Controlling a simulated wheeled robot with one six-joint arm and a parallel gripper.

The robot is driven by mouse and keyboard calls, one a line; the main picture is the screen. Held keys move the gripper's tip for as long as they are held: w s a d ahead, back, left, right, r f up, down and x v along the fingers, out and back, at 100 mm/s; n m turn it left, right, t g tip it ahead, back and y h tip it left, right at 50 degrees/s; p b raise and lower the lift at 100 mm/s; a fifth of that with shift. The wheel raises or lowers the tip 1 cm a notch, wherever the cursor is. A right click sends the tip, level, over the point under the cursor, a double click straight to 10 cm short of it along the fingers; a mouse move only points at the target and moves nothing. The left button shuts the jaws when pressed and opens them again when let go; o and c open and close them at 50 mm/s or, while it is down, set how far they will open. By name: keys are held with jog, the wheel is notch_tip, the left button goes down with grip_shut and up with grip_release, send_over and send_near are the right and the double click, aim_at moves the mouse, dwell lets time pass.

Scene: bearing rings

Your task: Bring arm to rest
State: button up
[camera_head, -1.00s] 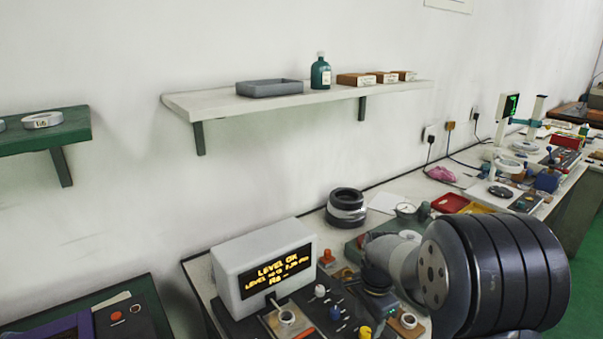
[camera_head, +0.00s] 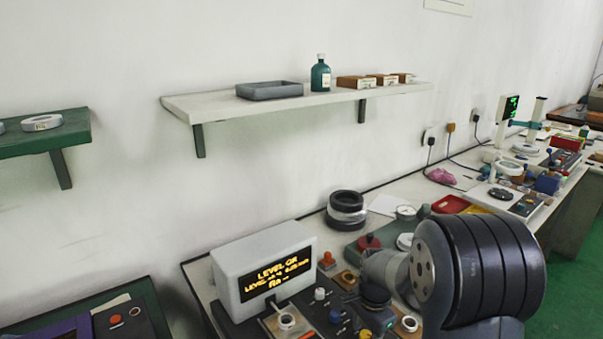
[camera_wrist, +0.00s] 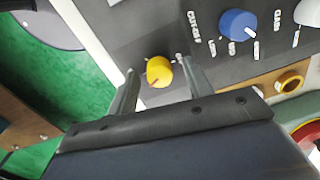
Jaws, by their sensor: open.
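My gripper (camera_wrist: 158,85) shows in the wrist view with its two fingers apart and nothing between them. Beyond the fingertips is a dark control panel with a yellow knob (camera_wrist: 159,71) and a blue knob (camera_wrist: 238,24). Whether the fingers touch the panel cannot be told. In the head view my arm stands at the lower right, over the bench beside the panel. The fingertips are hidden there behind my arm.
A grey display box (camera_head: 264,272) with lit text stands left of my arm. Dark stacked rings (camera_head: 346,209) sit behind it on the bench. A white wall shelf (camera_head: 222,106) holds a grey tray (camera_head: 269,90), a bottle (camera_head: 320,74) and small boxes. The space above the bench is open.

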jog(key=n, duration=0.3)
jog(key=shift+n, duration=0.4)
jog(key=n, duration=0.4)
jog(key=shift+n, duration=0.3)
jog(key=n, duration=0.4)
jog(key=shift+n, duration=0.3)
jog(key=n, duration=0.3)
jog(key=shift+r+n+g, duration=0.15)
jog(key=shift+n+g, duration=0.15)
jog(key=shift+n, duration=0.1)
jog(key=shift+r, duration=1.85)
